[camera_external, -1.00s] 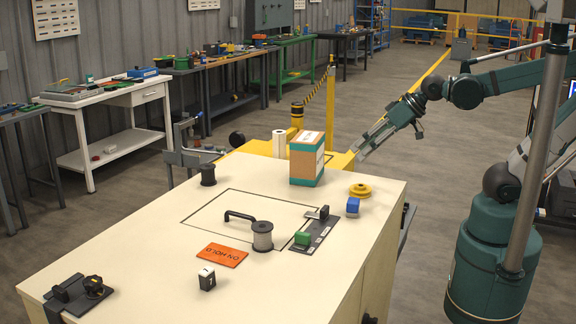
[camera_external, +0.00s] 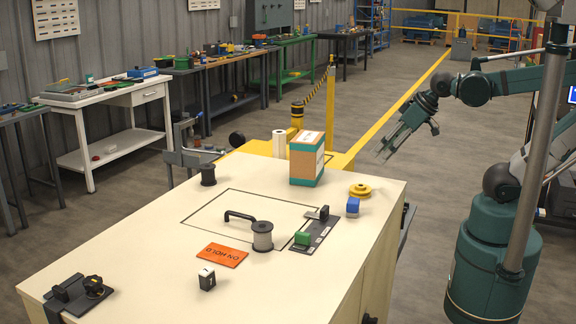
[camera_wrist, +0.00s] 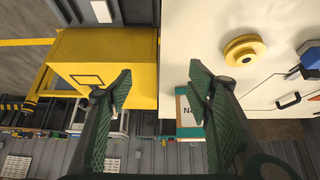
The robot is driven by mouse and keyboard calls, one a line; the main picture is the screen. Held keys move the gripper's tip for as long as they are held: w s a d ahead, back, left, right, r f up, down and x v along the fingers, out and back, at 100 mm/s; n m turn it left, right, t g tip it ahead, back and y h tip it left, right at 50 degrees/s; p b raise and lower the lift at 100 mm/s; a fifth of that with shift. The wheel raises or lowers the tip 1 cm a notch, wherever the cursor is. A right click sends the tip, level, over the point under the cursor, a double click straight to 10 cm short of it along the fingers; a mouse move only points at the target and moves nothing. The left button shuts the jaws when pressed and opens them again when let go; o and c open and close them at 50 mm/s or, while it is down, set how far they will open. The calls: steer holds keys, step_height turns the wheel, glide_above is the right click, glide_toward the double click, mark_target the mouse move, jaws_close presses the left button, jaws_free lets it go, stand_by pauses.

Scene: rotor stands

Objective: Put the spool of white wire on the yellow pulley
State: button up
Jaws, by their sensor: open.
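My gripper (camera_external: 386,152) is open and empty, up in the air beyond the bench's right edge, away from both objects. In the wrist view my gripper (camera_wrist: 160,84) has its green fingers wide apart.
A cardboard box (camera_external: 306,159) with teal edges stands left of the pulley. The front middle is fairly clear.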

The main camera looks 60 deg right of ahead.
steer(key=w+a+r+n+t+p, duration=0.2)
steer(key=w+a+n+t+p, duration=0.1)
steer(key=w+a+n, duration=0.65)
steer(key=w+a+r+n+t+p, duration=0.25)
steer(key=w+a+n, duration=0.45)
steer(key=a+n, duration=0.55)
steer(key=s+a+f+n+t+y, duration=0.1)
steer(key=a+f+n+t+y, duration=0.15)
steer(key=a+n, duration=1.05)
steer(key=n+t+y+b, duration=0.1)
steer(key=n+y+b, duration=0.3)
steer(key=n+b, duration=0.1)
glide_toward(263, 237)
steer(key=w, duration=0.1)
steer(key=w+d+r, duration=0.1)
steer(key=w, duration=0.1)
steer(key=shift+w+d+r, duration=0.15)
steer(key=shift+w+d, duration=0.2)
steer(key=shift+w, duration=0.05)
steer(key=shift+s+a, duration=0.3)
steer(key=shift+a, duration=0.05)
